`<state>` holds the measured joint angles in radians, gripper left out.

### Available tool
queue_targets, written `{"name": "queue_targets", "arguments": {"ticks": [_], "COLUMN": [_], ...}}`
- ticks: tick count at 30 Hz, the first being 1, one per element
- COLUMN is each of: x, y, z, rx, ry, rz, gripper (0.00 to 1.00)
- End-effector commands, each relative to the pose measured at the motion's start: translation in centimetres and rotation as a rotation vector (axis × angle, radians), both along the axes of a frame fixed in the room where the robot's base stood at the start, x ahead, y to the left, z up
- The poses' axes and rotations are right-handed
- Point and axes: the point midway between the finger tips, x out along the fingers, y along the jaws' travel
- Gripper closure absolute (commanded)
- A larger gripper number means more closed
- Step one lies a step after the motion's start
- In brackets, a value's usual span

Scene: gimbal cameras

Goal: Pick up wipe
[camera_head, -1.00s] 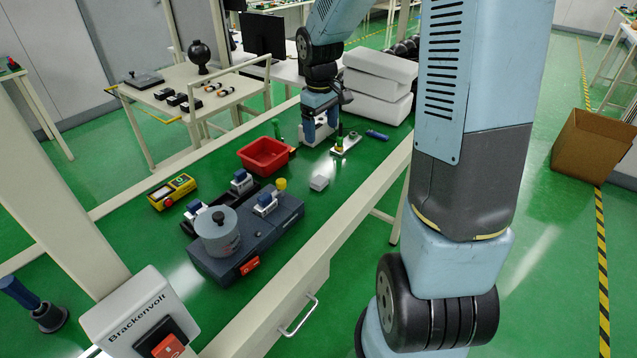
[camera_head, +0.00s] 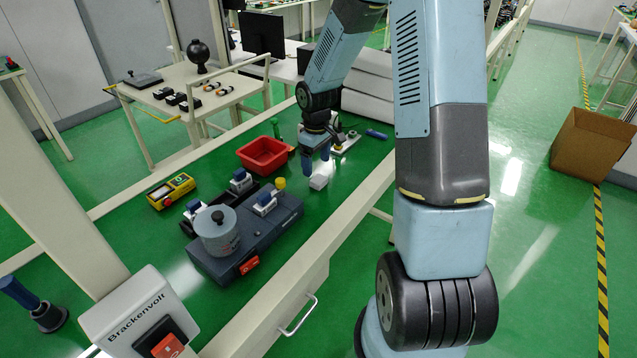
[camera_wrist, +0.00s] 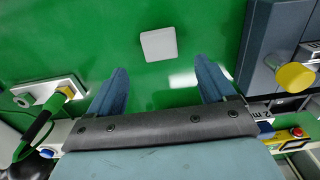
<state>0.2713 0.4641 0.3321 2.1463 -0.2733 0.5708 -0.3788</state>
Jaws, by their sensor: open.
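The wipe looks like a small white folded square (camera_head: 319,182) lying on the green bench top. It also shows in the wrist view (camera_wrist: 158,44), flat and uncovered, beyond the fingertips and about midway between them. My gripper (camera_head: 317,171) is above the bench close to the white square, pointing down. In the wrist view its two blue fingers (camera_wrist: 163,72) are spread apart with nothing between them. The gripper is open and does not appear to touch the square.
A grey-blue fixture block (camera_head: 240,238) with a yellow knob (camera_wrist: 295,76) stands beside the wipe. A red bin (camera_head: 264,156) is behind it. A white plate with a green-handled tool (camera_wrist: 48,93) lies on the other side. Bare green bench surrounds the wipe.

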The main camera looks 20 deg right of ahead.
Motion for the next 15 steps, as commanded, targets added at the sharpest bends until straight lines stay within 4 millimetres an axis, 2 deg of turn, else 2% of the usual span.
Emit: {"name": "queue_targets", "arguments": {"ticks": [5, 15], "x": [-0.1, -0.2], "y": [0.0, 0.0], "z": [-0.9, -5.1], "rx": [-0.001, -0.001], "ry": [0.001, 0.001], "rz": [0.000, 0.001], "gripper": [0.17, 0.17]}}
